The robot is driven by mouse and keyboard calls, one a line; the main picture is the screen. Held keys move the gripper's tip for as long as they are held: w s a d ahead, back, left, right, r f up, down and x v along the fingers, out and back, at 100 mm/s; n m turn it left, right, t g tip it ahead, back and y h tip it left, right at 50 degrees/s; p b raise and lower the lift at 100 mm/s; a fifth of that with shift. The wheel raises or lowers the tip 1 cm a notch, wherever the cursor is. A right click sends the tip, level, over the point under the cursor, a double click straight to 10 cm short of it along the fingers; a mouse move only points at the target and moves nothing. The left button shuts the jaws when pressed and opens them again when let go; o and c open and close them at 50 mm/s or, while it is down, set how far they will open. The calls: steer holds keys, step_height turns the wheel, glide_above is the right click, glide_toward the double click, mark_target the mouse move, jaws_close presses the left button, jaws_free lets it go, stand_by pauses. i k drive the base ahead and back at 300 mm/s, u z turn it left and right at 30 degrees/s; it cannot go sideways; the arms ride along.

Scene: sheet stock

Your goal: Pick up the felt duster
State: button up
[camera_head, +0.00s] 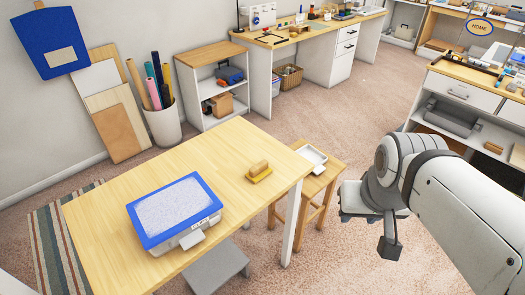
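The felt duster (260,172), a small block with a yellow base and a brown wooden grip on top, lies on the light wooden table (110,210) near its right corner. Nothing touches it. My gripper (390,246) hangs over the floor to the right of the table, well apart from the duster and lower in the picture. Only one dark finger shows clearly; the rest is hidden by my own arm, so its opening cannot be seen.
A blue-rimmed box with a speckled pale top (150,236) stands on the table left of the duster. A wooden stool (328,176) with a white tray (311,158) stands beside the table's right edge. A grey step (216,268) sits in front. Open carpet lies behind the stool.

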mark_target(259, 172)
steer(key=u, duration=0.05)
steer(key=i, duration=0.9)
steer(key=z, duration=0.1)
